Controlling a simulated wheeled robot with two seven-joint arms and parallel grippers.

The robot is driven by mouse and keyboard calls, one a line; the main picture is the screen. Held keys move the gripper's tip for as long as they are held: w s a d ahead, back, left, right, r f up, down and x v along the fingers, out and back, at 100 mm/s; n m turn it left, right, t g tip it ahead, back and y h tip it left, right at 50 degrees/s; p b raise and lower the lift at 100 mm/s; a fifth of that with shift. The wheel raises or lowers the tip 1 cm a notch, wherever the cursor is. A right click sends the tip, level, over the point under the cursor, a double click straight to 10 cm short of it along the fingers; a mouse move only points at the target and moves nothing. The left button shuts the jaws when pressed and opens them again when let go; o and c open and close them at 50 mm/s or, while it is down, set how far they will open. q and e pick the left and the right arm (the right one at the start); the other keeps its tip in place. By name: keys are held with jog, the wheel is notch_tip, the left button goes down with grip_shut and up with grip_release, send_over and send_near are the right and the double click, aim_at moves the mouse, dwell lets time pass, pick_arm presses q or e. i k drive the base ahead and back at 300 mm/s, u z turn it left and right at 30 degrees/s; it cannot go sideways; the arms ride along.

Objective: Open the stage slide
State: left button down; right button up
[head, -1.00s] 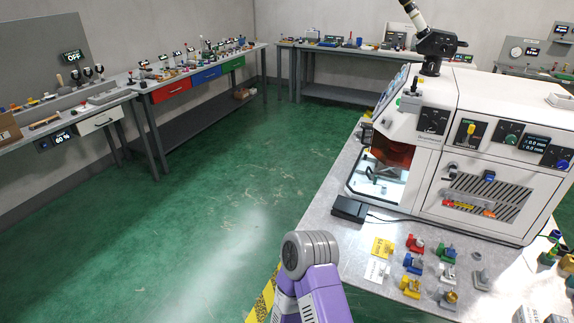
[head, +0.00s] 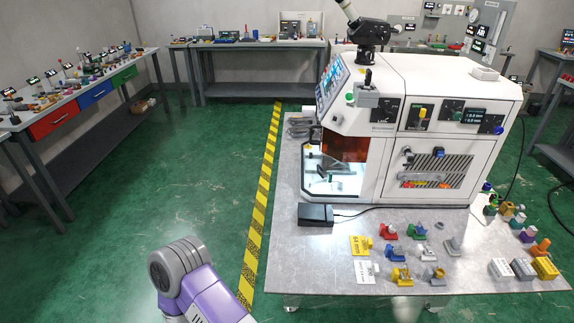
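The white machine (head: 405,128) stands on a metal-topped table to the right of centre. Its lit chamber (head: 338,165) is at the left end, behind an orange-tinted window (head: 345,146). Small dark and grey parts show inside the chamber, but I cannot tell which of them is the stage slide or how far it is open. My arm link, purple with a grey round joint, shows at the bottom. Neither gripper is in the picture.
A black box (head: 315,214) with a cable lies in front of the chamber. Several coloured parts and labels (head: 361,245) lie on the table's front. A yellow-black floor stripe (head: 262,205) runs along the table's left side. The green floor (head: 190,170) to the left is clear.

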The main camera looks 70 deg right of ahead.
aim_at(329, 164)
jog(key=i, duration=1.6)
jog(key=z, duration=1.75)
